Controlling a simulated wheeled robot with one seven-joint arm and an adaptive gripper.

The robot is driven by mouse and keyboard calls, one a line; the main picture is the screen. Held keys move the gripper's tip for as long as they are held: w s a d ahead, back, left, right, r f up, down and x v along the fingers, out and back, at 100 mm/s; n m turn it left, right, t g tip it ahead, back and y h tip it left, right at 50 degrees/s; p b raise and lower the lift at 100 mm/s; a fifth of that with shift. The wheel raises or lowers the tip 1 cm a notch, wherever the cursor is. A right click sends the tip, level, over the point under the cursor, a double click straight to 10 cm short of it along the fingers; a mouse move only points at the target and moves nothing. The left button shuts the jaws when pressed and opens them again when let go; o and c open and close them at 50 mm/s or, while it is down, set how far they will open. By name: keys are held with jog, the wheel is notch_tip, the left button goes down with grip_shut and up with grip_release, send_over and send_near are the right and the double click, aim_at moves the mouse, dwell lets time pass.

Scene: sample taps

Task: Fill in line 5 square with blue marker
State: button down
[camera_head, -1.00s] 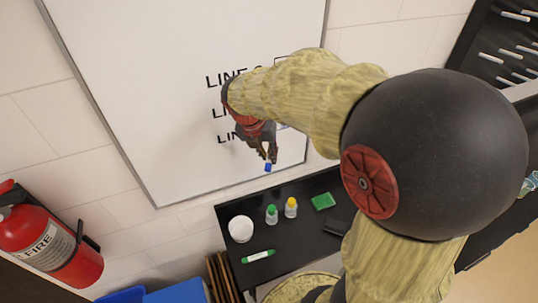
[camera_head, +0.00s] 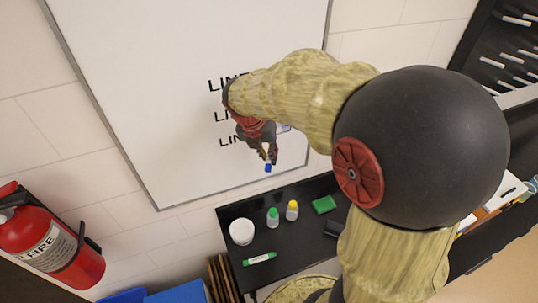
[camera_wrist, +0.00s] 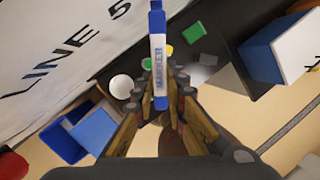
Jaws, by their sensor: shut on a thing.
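My gripper (camera_head: 268,157) is shut on the blue marker (camera_head: 268,168), just in front of the lower part of the whiteboard (camera_head: 150,60). In the wrist view the marker (camera_wrist: 158,55) stands lengthwise between the fingers, with its blue end away from my gripper and a white label reading MARKER. The board carries several printed LINE labels; my arm covers their right ends. In the wrist view the LINE 5 label (camera_wrist: 65,60) is at the upper left. In the head view a bit of a square outline (camera_head: 284,128) shows beside my wrist; the line 5 square itself is not clearly seen.
Below the board, a black table (camera_head: 290,235) holds a white cup (camera_head: 241,231), a green-capped bottle (camera_head: 273,218), a yellow-capped bottle (camera_head: 292,210), a green block (camera_head: 324,204) and a green marker (camera_head: 259,259). A fire extinguisher (camera_head: 50,240) hangs at left.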

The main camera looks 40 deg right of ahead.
jog(key=shift+w, duration=0.2)
jog(key=shift+d, duration=0.15)
jog(key=shift+s+d+r+p, duration=0.6)
jog(key=shift+s+d+p, duration=0.2)
jog(key=shift+d+p, duration=2.2)
jog(key=shift+w+a+p, duration=0.2)
jog(key=shift+w+a, duration=0.1)
jog(key=shift+a, duration=0.75)
jog(key=shift+w+a+p, duration=0.15)
jog(key=shift+w+a, duration=0.1)
jog(key=shift+a, duration=0.75)
jog(key=shift+w+a+p, duration=0.2)
jog(key=shift+w+a, duration=0.1)
jog(key=shift+a, duration=0.75)
jog(key=shift+r+p, duration=0.55)
jog(key=shift+p, duration=0.2)
jog(key=s+d+p, duration=0.1)
jog(key=d+p, duration=0.2)
jog(key=d, duration=0.3)
jog(key=shift+s+d, duration=0.35)
jog(key=shift+f, duration=0.1)
